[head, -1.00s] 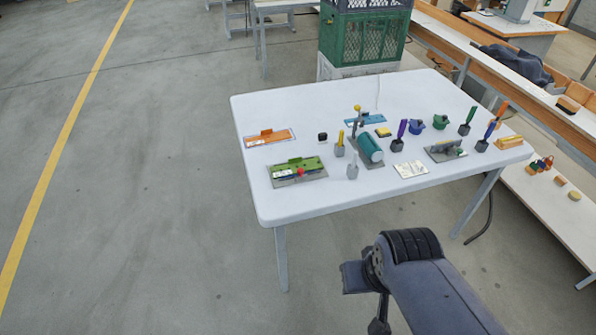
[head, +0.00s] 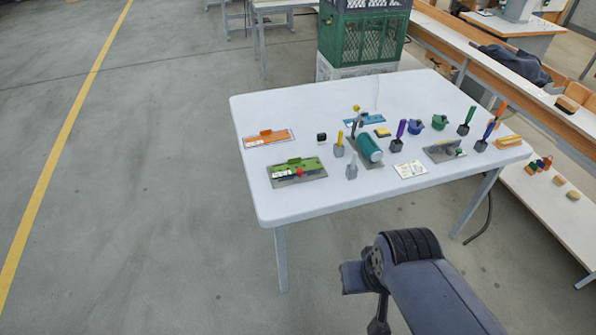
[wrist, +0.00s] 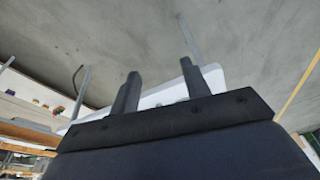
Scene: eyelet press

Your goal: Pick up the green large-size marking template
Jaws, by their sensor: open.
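The green marking template (head: 308,164) lies on a grey plate (head: 317,176) at the front left of the white table, with a small red thing and pale pieces at its front edge. An orange template (head: 279,137) lies behind it to the left, and a blue one (head: 370,119) lies near the table's middle. My gripper shows in the wrist view (wrist: 160,88) with its two dark fingers apart and nothing between them. The table edge is beyond the fingers there. In the head view my arm is in front of the table, away from the template.
On the white table (head: 262,190) stand a teal cylinder (head: 370,147) on a press, a yellow-handled tool (head: 339,142), a grey tool (head: 351,166), a black cube (head: 321,137) and several coloured tools at right. A green crate (head: 346,40) stands behind. Floor at left is clear.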

